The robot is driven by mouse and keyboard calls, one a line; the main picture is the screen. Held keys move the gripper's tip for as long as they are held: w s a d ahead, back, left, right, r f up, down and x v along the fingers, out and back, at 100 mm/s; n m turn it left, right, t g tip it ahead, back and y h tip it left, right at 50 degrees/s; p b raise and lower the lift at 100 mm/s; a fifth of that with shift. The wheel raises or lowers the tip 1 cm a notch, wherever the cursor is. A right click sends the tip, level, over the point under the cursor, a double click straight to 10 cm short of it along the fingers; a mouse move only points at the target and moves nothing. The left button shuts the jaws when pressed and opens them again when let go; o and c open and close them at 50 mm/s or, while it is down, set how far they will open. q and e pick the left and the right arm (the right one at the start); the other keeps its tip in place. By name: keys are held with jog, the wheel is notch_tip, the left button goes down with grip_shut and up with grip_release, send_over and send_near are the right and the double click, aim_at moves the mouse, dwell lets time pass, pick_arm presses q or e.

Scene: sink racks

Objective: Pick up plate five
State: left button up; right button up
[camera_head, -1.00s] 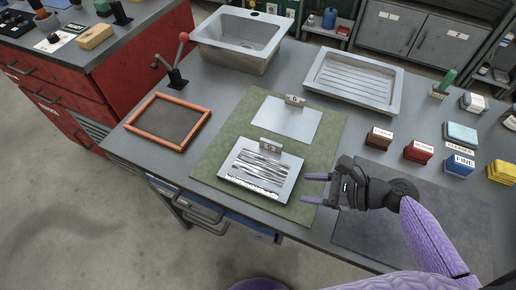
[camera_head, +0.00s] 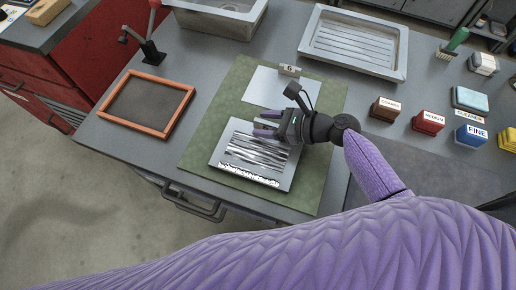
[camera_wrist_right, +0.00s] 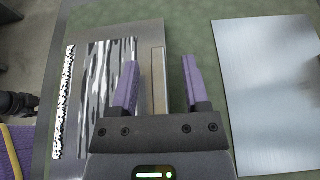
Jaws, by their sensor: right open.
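The patterned plate (camera_head: 240,165), silver with a black-and-white streaked face, lies flat on the green mat (camera_head: 317,195). It also fills the left of the right wrist view (camera_wrist_right: 75,130). My right gripper (camera_head: 266,123) is open and empty at its far edge. In the right wrist view the fingers (camera_wrist_right: 159,63) stand on either side of a narrow tan strip (camera_wrist_right: 157,95) along that edge. The plate's number tag is hidden in the head view. A blank silver plate (camera_head: 262,88) lies behind it, by a tag reading 6 (camera_head: 289,70). My left gripper is not seen.
An orange-framed screen (camera_head: 187,105) lies at left, near a red-knobbed lever (camera_head: 150,50). A sink (camera_head: 215,20) and ribbed tray (camera_head: 400,55) stand at the back. Several labelled blocks, one a blue block marked FINE (camera_head: 470,136), stand at right.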

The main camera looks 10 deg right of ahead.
grip_shut()
dwell(1.3)
